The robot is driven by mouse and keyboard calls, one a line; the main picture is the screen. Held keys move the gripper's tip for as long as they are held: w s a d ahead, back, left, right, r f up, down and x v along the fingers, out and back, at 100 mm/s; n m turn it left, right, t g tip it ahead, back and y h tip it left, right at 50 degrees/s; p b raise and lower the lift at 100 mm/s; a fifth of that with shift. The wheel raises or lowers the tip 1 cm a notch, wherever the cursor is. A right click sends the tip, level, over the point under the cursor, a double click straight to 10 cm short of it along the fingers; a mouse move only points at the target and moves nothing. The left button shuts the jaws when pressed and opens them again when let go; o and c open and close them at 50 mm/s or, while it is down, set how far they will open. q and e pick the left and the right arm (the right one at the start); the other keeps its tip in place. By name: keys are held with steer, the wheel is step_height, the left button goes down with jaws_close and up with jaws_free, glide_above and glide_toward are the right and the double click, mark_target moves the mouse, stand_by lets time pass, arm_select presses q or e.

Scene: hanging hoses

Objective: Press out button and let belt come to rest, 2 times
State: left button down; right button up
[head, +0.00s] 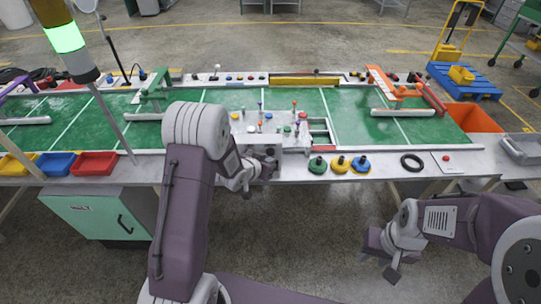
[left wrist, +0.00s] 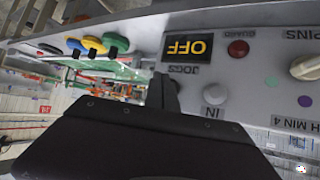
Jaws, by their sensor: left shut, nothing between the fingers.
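My left gripper (head: 268,167) is at the front edge of the line, against the grey control panel (head: 296,165). In the left wrist view its dark fingers (left wrist: 163,92) are shut and empty, with their tips close to the panel face. Whether they touch it I cannot tell. The panel appears upside down, with a display (left wrist: 188,46) reading OFF, the label JOGS and a pale button (left wrist: 215,97) marked IN. No out button shows; the fingers cover part of the panel. The green belt (head: 390,128) carries white lines. My right gripper (head: 385,262) hangs over the floor; its opening is unclear.
A red GUARD lamp (left wrist: 238,48) and a cream PINS knob (left wrist: 308,67) are also on the panel. Green (head: 317,165), yellow (head: 340,165) and blue (head: 361,165) knobs stand to the right of my left gripper, near a black ring (head: 411,169). Bins (head: 95,164) stand left.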

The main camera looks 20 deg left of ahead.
arm_select(q)
steer(key=shift+s+d+b, duration=0.2)
steer(key=shift+s+d, duration=0.05)
steer(key=shift+s, duration=0.55)
steer(key=shift+s+d+b, duration=0.2)
steer(key=shift+s, duration=0.6)
steer(key=shift+s+d+b, duration=0.2)
steer(key=shift+s+d, duration=0.05)
steer(key=shift+s, duration=0.55)
stand_by(2.3)
